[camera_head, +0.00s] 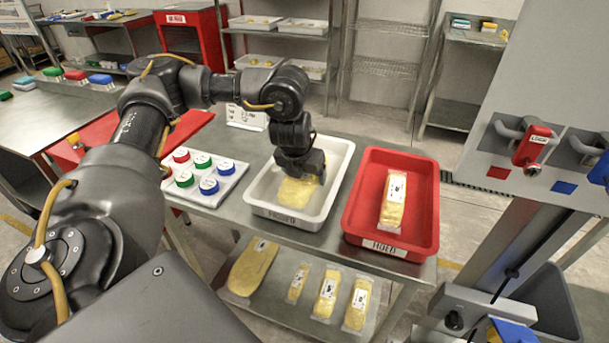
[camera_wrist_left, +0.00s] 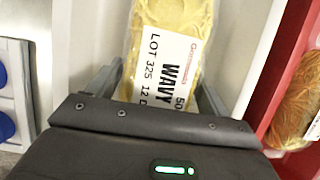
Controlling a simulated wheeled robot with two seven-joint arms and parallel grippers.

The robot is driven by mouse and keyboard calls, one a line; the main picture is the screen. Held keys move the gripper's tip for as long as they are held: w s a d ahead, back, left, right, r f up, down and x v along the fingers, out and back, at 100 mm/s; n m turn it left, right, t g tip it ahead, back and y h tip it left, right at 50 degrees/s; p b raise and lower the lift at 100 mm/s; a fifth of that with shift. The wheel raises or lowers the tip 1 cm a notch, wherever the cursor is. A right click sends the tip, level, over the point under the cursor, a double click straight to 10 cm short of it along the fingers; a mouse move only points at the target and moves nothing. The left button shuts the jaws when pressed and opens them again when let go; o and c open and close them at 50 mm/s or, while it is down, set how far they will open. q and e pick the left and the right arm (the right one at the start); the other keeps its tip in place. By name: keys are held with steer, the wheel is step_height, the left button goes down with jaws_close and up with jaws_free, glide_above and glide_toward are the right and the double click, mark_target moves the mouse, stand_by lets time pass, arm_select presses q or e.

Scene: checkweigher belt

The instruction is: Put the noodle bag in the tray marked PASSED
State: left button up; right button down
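The noodle bag (camera_head: 297,192), yellow in clear wrap, is inside the white tray (camera_head: 262,207), whose front label is hard to read but seems to say PASSED. In the left wrist view the bag (camera_wrist_left: 170,20) carries a white label reading WAVY and LOT 325. My left gripper (camera_head: 302,178) is low inside the tray, over the bag's far part, and hides some of it. Its fingers (camera_wrist_left: 162,85) lie along both sides of the bag and seem to touch its edges. Whether the bag rests fully on the tray floor is unclear. My right gripper is not in view.
A red tray (camera_head: 423,225) marked HOLD stands close at right, with another noodle bag (camera_head: 393,203) in it. A board of coloured caps (camera_head: 220,192) lies at left. Several bags, including one bag (camera_head: 327,293), lie on the lower shelf. A grey machine (camera_head: 535,80) stands at right.

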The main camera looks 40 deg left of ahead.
arm_select(q)
steer(key=o, duration=0.4)
steer(key=shift+o, duration=0.2)
steer(key=shift+s+r, duration=0.1)
steer(key=shift+r, duration=0.4)
steer(key=p+v, duration=0.2)
steer(key=v, duration=0.4)
steer(key=shift+d+r, duration=0.1)
steer(key=shift+r, duration=0.15)
steer(key=p+v, duration=0.1)
steer(key=v, duration=0.2)
steer(key=shift+s+r, duration=0.2)
steer(key=shift+r, duration=0.05)
steer(key=shift+s+r, duration=0.15)
steer(key=shift+r, duration=0.15)
steer(key=shift+s+d+r, duration=0.1)
steer(key=shift+s+r, duration=0.05)
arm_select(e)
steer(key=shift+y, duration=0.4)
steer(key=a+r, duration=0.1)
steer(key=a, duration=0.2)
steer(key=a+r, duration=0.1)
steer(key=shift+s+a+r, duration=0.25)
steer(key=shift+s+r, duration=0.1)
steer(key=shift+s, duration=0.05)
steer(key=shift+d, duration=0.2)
